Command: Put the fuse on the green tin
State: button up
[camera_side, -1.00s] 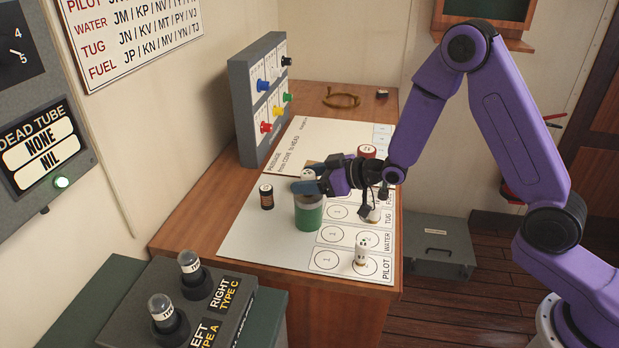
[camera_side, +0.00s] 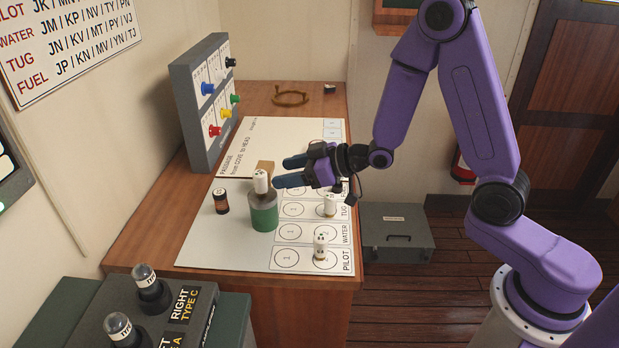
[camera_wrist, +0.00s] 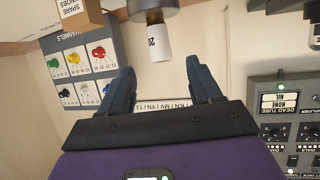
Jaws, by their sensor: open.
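A small white fuse (camera_side: 261,183) stands upright on the grey lid of the green tin (camera_side: 264,217). In the wrist view, which is upside down, the fuse (camera_wrist: 159,42) shows its label and a brass end against the tin's grey lid (camera_wrist: 148,5). My gripper (camera_side: 279,172) is open and empty, just to the right of and behind the fuse. In the wrist view the fuse lies ahead of my open fingers (camera_wrist: 160,72), and I see no contact.
A dark cylinder with a copper band (camera_side: 221,201) stands left of the tin. White pieces (camera_side: 320,247) stand on the chart at right. A brown box (camera_side: 265,168) is behind the tin. A panel with coloured knobs (camera_side: 203,103) stands at the back left.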

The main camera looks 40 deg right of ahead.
jog(key=s+d+r+n+g+h, duration=0.1)
jog(key=s+d+n+g+h, duration=0.1)
jog(key=s, duration=0.9)
jog(key=s+d+r+n+g+h, duration=0.1)
jog(key=s+g, duration=0.4)
jog(key=s, duration=0.6)
jog(key=s+d+r+n+g+h, duration=0.1)
jog(key=s+d+g+h, duration=0.3)
jog(key=s, duration=0.8)
jog(key=shift+d+r+n, duration=0.2)
jog(key=shift+r+n, duration=0.1)
jog(key=shift+n, duration=0.6)
